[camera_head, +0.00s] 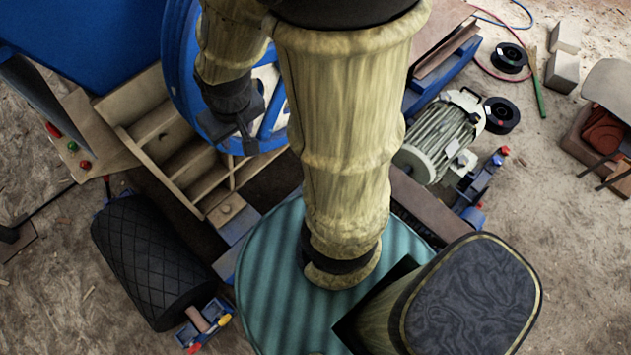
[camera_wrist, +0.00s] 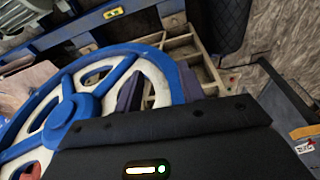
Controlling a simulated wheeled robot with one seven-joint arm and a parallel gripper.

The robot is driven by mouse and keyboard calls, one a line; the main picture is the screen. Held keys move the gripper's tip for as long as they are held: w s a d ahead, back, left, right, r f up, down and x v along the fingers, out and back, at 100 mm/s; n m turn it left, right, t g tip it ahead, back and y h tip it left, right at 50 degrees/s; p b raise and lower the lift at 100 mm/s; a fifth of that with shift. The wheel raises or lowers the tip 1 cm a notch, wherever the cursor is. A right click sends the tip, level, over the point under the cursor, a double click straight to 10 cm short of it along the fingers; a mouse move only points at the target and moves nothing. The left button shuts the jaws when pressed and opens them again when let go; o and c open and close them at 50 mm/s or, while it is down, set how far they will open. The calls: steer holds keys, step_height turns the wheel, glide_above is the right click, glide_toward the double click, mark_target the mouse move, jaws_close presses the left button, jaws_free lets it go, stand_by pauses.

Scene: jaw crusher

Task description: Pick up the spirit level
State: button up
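I cannot make out a spirit level for certain in either view. My gripper (camera_head: 236,130) is over the blue flywheel (camera_head: 180,60), near the wooden compartment tray (camera_head: 150,85). In the wrist view my gripper's two dark fingers (camera_wrist: 160,90) stand apart with nothing between them, so it is open and empty. My arm hides the middle of the head view.
A grey motor (camera_head: 440,135) stands right of my arm. A black textured roller (camera_head: 148,258) lies at lower left. Red and green buttons (camera_head: 72,146) sit on a panel at left. Cable spools (camera_head: 508,57), grey blocks (camera_head: 563,70) and a crate (camera_head: 580,140) lie on sandy ground at right.

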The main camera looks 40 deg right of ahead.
steer(key=o, duration=0.3)
steer(key=shift+s+f, duration=0.1)
steer(key=shift+f, duration=0.05)
step_height(320, 180, down, 42)
steer(key=w+d+n+g+b, duration=0.1)
steer(key=w+g+b, duration=0.1)
steer(key=b, duration=3.7)
steer(key=w+d+f+n+h+b, duration=0.1)
steer(key=w+d+f+n+h, duration=0.2)
steer(key=f+n, duration=0.3)
steer(key=w+d+f+n+h+b, duration=0.2)
steer(key=d+f+n+h, duration=0.3)
steer(key=f, duration=1.2)
steer(key=w+d+f+n+h+b, duration=0.2)
steer(key=w+d+f+n+h, duration=0.2)
steer(key=f, duration=0.8)
steer(key=shift+w+d+n+h, duration=0.15)
steer(key=shift+w+n+h, duration=0.2)
steer(key=shift+n, duration=0.3)
steer(key=shift+w+d+n+h, duration=0.1)
steer(key=shift+n+h, duration=0.35)
steer(key=shift+n, duration=0.2)
